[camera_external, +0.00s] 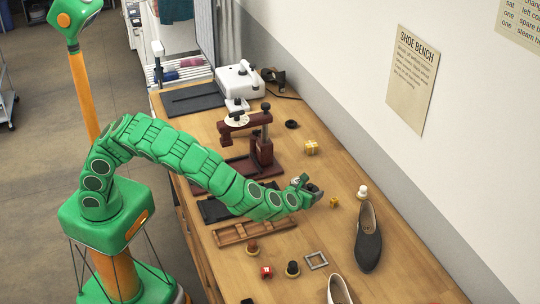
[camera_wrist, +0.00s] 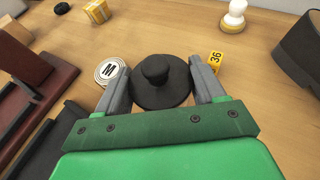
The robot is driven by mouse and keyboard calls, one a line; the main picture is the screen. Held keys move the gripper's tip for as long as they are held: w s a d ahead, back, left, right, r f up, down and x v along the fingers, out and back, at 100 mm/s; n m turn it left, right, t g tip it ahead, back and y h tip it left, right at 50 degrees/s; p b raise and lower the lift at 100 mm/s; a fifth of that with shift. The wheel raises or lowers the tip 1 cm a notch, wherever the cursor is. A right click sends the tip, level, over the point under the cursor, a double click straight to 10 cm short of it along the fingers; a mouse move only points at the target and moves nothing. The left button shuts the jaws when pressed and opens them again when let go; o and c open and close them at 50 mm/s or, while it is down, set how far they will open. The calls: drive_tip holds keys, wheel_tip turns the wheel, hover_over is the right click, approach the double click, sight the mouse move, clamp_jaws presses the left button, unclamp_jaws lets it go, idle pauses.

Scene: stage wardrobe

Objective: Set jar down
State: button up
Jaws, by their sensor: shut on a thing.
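My gripper (camera_external: 309,186) is shut on a dark round jar with a black knobbed top (camera_wrist: 158,72). In the wrist view the jar sits upright between the two grey fingers, seen from above. In the external view only a small dark part of it (camera_external: 316,189) shows at the fingertips. The jar is over the wooden bench (camera_external: 345,240), and I cannot tell whether its base touches the wood. The jar's lower part is hidden by its top and the fingers.
A white disc marked M (camera_wrist: 110,72) lies close beside the left finger. A white-knobbed piece (camera_external: 362,191) and a dark shoe (camera_external: 368,240) stand to the right. A yellow box (camera_external: 311,148) is farther back.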

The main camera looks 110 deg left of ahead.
drive_tip(key=shift+w+a+f, duration=0.1)
drive_tip(key=shift+w+f, duration=0.1)
drive_tip(key=shift+f, duration=1.5)
drive_tip(key=o, duration=1.2)
drive_tip(key=shift+f, duration=0.1)
drive_tip(key=shift+s+d+r, duration=0.1)
drive_tip(key=shift+d+r, duration=0.15)
drive_tip(key=shift+d, duration=0.05)
drive_tip(key=v, duration=1.1)
drive_tip(key=shift+d, duration=0.15)
